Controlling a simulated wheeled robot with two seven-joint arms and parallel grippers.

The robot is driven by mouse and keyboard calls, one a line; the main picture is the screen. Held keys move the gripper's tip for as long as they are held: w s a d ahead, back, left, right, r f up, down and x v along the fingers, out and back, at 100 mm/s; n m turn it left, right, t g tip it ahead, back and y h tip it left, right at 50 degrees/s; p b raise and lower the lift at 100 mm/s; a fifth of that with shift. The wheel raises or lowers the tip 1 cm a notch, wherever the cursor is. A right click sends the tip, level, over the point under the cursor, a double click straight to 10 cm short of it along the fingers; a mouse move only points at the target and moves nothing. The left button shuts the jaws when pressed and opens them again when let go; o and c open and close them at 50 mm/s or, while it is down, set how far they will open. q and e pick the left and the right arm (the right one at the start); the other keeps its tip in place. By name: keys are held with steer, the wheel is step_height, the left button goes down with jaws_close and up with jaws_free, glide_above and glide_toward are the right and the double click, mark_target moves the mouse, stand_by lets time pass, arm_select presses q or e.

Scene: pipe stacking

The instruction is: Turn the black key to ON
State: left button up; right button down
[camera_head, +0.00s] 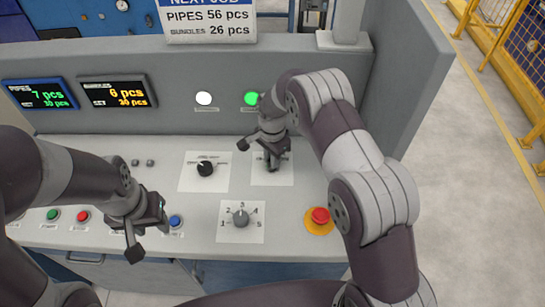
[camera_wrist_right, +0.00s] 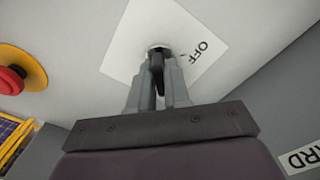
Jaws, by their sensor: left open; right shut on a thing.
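The black key (camera_wrist_right: 158,76) sits in a round switch on a white label plate (camera_wrist_right: 190,22) on the sloped panel. "OFF" is printed to the right of the switch in the right wrist view; the other lettering is hidden. My right gripper (camera_wrist_right: 158,66) is shut on the key, one finger on each side of it. In the head view my right gripper (camera_head: 272,162) reaches down over the same plate (camera_head: 285,179) and hides the key. My left gripper (camera_head: 149,241) is open and empty above the panel's front edge, near the blue button.
A black selector knob (camera_head: 205,169) sits left of the key plate, and a grey numbered dial (camera_head: 240,218) is nearer the front. A red emergency button (camera_head: 320,215) stands on a yellow base to the right. Green, red and blue (camera_head: 175,221) buttons line the front left.

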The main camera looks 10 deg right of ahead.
steer(key=shift+w+r, duration=0.15)
steer(key=c, duration=1.4)
jaws_free()
steer(key=shift+o, duration=1.1)
step_height(320, 180, up, 9)
steer(key=shift+r+b, duration=0.2)
steer(key=shift+b, duration=1)
step_height(320, 180, up, 3)
steer(key=shift+r+p, duration=0.15)
steer(key=shift+p, duration=1)
